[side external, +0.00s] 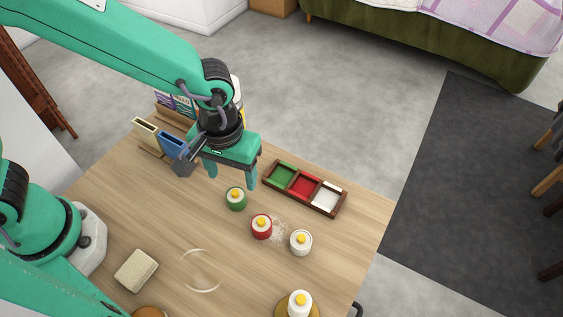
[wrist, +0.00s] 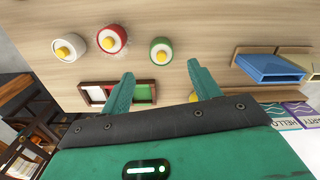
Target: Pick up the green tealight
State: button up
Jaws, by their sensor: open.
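The green tealight (side external: 236,203) with a yellow top stands upright on the wooden table. It also shows in the wrist view (wrist: 161,51), beyond and roughly between my fingertips. My gripper (side external: 232,180) is open and empty, pointing down above the table just behind the green tealight. Its two fingers show in the wrist view (wrist: 160,70), apart with nothing between them. A red tealight (side external: 261,231) and a white tealight (side external: 301,247) stand to the right of the green one, lower in the side view.
A tray (side external: 300,201) with green, red and white compartments lies right of my gripper. A blue holder (side external: 172,146) and a cream holder (side external: 146,132) stand left.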

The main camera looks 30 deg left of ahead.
aim_at(235, 192)
jog(key=shift+f, duration=1.15)
jog(key=shift+a+f, duration=0.1)
jog(key=shift+f, duration=2.5)
jog(key=c, duration=1.1)
